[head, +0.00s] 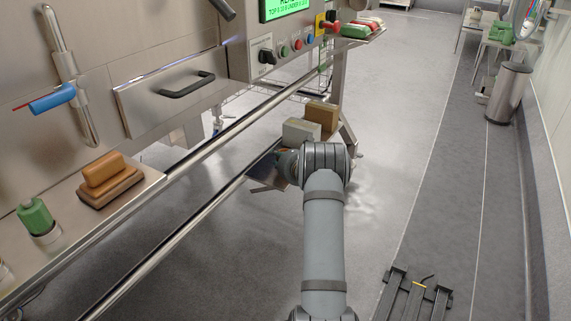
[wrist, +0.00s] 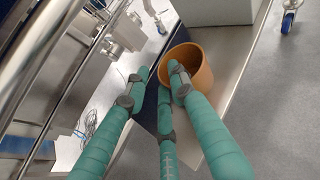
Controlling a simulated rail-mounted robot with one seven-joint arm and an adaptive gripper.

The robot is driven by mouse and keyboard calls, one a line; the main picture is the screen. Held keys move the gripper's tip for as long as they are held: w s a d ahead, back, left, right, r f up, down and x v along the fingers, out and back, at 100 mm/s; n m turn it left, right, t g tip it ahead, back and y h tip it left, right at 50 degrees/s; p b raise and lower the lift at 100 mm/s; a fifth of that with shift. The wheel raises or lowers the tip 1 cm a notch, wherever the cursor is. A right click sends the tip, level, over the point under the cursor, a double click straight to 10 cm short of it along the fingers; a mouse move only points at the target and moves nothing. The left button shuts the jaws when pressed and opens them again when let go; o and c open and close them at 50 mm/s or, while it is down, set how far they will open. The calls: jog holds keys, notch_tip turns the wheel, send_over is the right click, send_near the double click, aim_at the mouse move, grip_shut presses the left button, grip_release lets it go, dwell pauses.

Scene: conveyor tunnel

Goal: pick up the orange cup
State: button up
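The orange cup (wrist: 203,72) stands on a metal shelf in the wrist view, its round mouth turned toward the camera. My gripper (wrist: 158,80) has teal fingers spread apart. The right finger's tip overlaps the cup's mouth and appears to be at or inside the rim. The other two fingertips are to the left of the cup, outside it. I cannot tell whether any finger touches the cup. In the head view my wrist covers most of the spot where the cup stands.
A pale box (head: 300,131) and a brown box (head: 322,114) stand on the shelf just beyond my wrist. A long metal rail (head: 190,165) runs along the left of my arm. The grey floor to the right is open, with a bin (head: 508,93) by the wall.

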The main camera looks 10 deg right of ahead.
grip_shut()
dwell(0.3)
jog(key=shift+r, duration=0.1)
jog(key=shift+r, duration=0.5)
jog(key=s+d+r+p, duration=0.4)
jog(key=s+d+r, duration=0.4)
jog(key=r, duration=0.2)
jog(key=shift+d, duration=0.35)
jog(key=shift+f, duration=0.1)
dwell(0.6)
